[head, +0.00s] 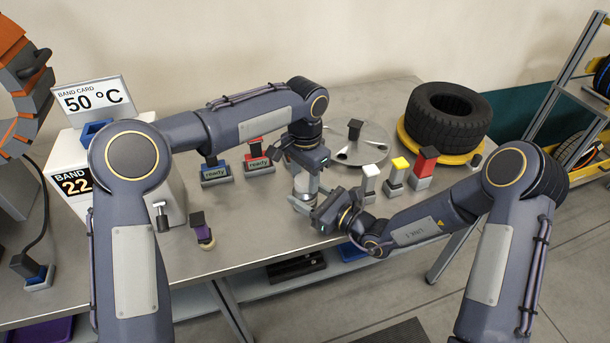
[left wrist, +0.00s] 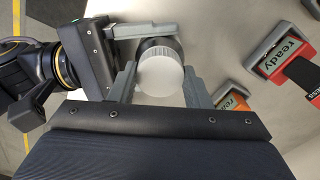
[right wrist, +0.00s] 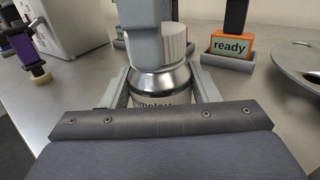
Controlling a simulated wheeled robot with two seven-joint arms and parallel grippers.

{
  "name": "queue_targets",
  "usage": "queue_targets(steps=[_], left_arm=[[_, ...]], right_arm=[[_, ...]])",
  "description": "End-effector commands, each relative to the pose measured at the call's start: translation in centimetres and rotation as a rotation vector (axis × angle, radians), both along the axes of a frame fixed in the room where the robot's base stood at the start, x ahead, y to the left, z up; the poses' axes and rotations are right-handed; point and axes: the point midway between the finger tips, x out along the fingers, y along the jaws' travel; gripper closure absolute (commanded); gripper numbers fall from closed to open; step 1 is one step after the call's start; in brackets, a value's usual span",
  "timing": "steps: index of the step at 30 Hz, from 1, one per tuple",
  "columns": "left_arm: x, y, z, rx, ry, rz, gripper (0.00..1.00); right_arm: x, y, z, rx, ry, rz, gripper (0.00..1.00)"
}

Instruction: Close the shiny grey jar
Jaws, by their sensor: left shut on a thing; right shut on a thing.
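The shiny grey jar (right wrist: 160,82) stands upright near the table's front edge, its lettered label partly hidden. Its pale ribbed lid (right wrist: 172,42) sits at the jar's mouth; how tightly it is seated I cannot tell. My left gripper (head: 308,170) comes from above and is shut on the lid, which shows between its fingers in the left wrist view (left wrist: 162,78). My right gripper (head: 309,198) comes in low from the front right and is shut around the jar's body. In the head view the grippers hide much of the jar.
Blue (head: 215,173) and red (head: 258,158) "ready" blocks stand left of the jar. White (head: 370,183), yellow (head: 396,176) and red (head: 424,165) blocks stand to the right. Behind are a metal disc (head: 372,152) and a tyre (head: 449,112).

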Motion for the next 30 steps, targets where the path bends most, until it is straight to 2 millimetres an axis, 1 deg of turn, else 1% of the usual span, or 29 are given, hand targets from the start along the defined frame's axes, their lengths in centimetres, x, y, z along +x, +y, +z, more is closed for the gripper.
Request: queue_targets(steps=[1, 2, 6, 7, 8, 15, 17, 19, 23, 30], left_arm=[[0.0, 0.0, 0.0, -0.001, -0.001, 0.001, 0.84], [0.0, 0.0, 0.0, -0.001, -0.001, 0.002, 0.55], [0.0, 0.0, 0.0, -0.001, -0.001, 0.003, 0.37], [0.0, 0.0, 0.0, -0.001, -0.001, 0.003, 0.33], [0.0, 0.0, 0.0, -0.001, -0.001, 0.003, 0.31], [0.0, 0.0, 0.0, 0.000, 0.000, 0.003, 0.31], [0.0, 0.0, 0.3, 0.000, -0.001, 0.004, 0.31], [0.1, 0.0, 0.9, 0.000, -0.003, 0.004, 0.31], [0.1, 0.0, 3.0, -0.002, -0.004, 0.004, 0.31], [0.1, 0.0, 8.2, -0.001, -0.005, 0.004, 0.31]], right_arm=[[0.0, 0.0, 0.0, 0.000, 0.000, 0.000, 1.00], [0.0, 0.0, 0.0, 0.000, 0.000, 0.000, 1.00], [0.0, 0.0, 0.0, 0.000, 0.000, 0.000, 1.00], [0.0, 0.0, 0.0, 0.000, 0.000, 0.000, 1.00], [0.0, 0.0, 0.0, 0.000, 0.000, 0.000, 1.00], [0.0, 0.0, 0.0, 0.000, 0.000, 0.000, 1.00], [0.0, 0.0, 0.0, 0.000, 0.000, 0.000, 1.00], [0.0, 0.0, 0.0, 0.000, 0.000, 0.000, 1.00], [0.0, 0.0, 0.0, 0.000, 0.000, 0.000, 1.00], [0.0, 0.0, 0.0, 0.000, 0.000, 0.000, 1.00]])
